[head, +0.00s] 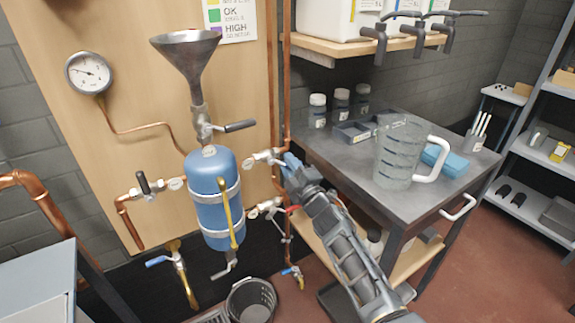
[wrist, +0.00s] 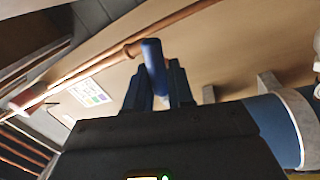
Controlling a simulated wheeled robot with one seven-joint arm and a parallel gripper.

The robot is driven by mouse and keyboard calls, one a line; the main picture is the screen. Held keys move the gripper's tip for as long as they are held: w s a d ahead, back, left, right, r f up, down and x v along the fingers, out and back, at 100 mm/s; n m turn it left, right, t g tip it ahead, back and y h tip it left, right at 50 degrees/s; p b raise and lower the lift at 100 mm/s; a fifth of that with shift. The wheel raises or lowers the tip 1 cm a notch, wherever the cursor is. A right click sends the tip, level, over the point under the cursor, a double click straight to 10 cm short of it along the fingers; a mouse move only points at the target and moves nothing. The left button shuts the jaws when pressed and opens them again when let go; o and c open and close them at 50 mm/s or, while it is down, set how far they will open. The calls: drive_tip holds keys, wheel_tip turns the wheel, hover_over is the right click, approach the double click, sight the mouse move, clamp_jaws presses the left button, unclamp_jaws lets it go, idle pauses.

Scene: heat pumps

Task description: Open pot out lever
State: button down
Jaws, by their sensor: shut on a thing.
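A blue tank, the pot (head: 212,199), hangs on the wooden panel with a metal funnel (head: 187,50) above it. My gripper (head: 291,166) is at this valve and is shut on a blue lever (wrist: 153,55), which sticks up between the fingers in the wrist view (wrist: 158,85). In the head view the lever is mostly hidden by my gripper. No label shows which lever is the pot out lever. A lower right valve (head: 265,208) is just below.
A grey cart (head: 400,205) with a clear jug (head: 397,155) stands close to the right of my arm. A black-handled lever (head: 240,126) is under the funnel; another (head: 143,182) is left of the tank.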

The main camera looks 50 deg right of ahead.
drive_tip(key=shift+r+n+y, duration=0.3)
drive_tip(key=shift+r+n, duration=0.05)
drive_tip(key=shift+n, duration=0.85)
drive_tip(key=c, duration=1.1)
unclamp_jaws()
drive_tip(key=shift+c, duration=0.2)
drive_tip(key=v, duration=0.8)
drive_tip(key=shift+d+f, duration=0.1)
drive_tip(key=shift+c, duration=0.5)
